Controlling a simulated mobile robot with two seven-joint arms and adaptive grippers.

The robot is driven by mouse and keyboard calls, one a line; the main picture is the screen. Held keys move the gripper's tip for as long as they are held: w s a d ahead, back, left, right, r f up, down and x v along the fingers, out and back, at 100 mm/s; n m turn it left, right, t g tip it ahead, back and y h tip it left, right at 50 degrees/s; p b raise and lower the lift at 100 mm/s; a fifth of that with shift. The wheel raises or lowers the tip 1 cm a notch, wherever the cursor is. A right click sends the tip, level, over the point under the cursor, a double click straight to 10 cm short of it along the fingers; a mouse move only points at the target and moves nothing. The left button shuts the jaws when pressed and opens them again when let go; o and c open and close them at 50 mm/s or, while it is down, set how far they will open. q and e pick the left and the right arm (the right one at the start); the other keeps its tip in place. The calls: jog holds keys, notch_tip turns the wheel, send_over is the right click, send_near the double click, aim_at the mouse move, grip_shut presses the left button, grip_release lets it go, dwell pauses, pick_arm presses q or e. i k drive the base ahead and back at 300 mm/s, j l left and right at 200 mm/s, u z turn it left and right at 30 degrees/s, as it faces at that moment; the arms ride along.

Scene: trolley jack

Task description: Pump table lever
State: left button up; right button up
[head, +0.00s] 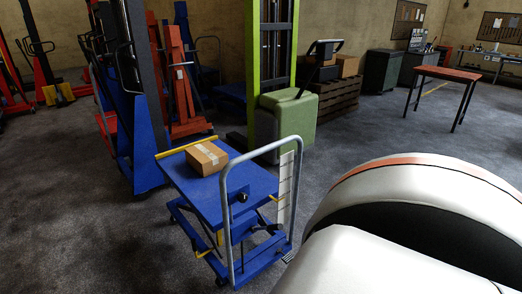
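A blue lift table trolley (188,182) stands on the floor at the centre left of the head view. Its grey tubular push handle (224,224) rises at its near right end. A small black knob (241,197) shows inside the handle frame, and a dark part (262,229) sits lower down near the base; I cannot tell for sure which belongs to the pump lever. A brown cardboard box (207,158) rests on the blue top. Neither of my grippers is in view.
A green lift mast (258,75) with a pale green housing (288,118) stands behind the trolley. Blue and red stackers (140,130) stand at the left. A red-topped table (448,74) is at the back right. Grey floor between it and the trolley is clear.

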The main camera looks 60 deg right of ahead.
aim_at(267, 228)
jog(key=j+z, duration=0.7)
jog(key=z, duration=1.35)
jog(key=i+j+z, duration=0.15)
jog(key=z, duration=0.3)
jog(key=i+j+z, duration=0.15)
jog(key=j+z, duration=0.25)
jog(key=i+j+z, duration=0.1)
jog(key=z, duration=0.35)
